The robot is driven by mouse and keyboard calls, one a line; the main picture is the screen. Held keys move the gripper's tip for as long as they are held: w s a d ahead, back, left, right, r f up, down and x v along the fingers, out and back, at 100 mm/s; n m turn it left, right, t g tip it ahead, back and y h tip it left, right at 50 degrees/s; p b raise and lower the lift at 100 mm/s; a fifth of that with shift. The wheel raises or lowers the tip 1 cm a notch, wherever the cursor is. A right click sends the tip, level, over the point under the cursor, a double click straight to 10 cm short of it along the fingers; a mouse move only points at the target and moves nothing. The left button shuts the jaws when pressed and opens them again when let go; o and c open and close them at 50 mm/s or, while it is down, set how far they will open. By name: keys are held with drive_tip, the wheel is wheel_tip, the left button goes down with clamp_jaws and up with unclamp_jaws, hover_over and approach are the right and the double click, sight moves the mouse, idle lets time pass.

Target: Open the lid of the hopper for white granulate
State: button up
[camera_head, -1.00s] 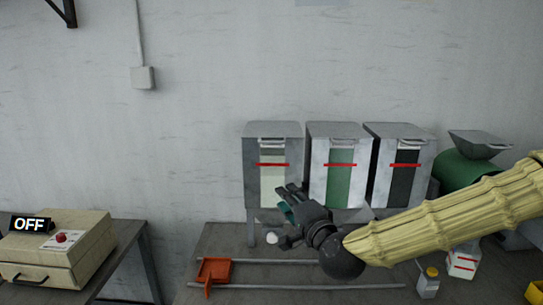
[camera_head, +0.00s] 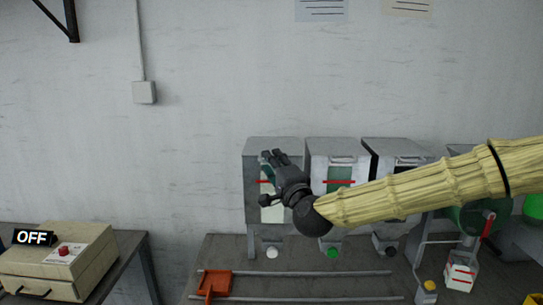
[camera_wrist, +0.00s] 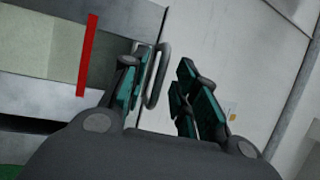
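The hopper for white granulate (camera_head: 251,190) is the leftmost of three grey hoppers, with a pale window and a red line across it. Its lid (camera_head: 262,143) is shut. My gripper (camera_head: 272,157) is in front of this hopper's upper front and hides its lid handle in the head view. In the wrist view my gripper (camera_wrist: 158,92) is open, with teal pads on its fingers. The bar handle (camera_wrist: 158,76) shows between the fingers, close to the left finger. I cannot tell whether they touch.
Hoppers with green (camera_head: 340,174) and dark granulate stand directly to the right. An orange part (camera_head: 214,283) and rails lie on the table below.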

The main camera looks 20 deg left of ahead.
drive_tip(key=shift+w+a+r, duration=0.1)
drive_tip(key=shift+w+a, duration=0.35)
drive_tip(key=shift+w, duration=0.1)
clamp_jaws()
drive_tip(key=shift+r, duration=0.1)
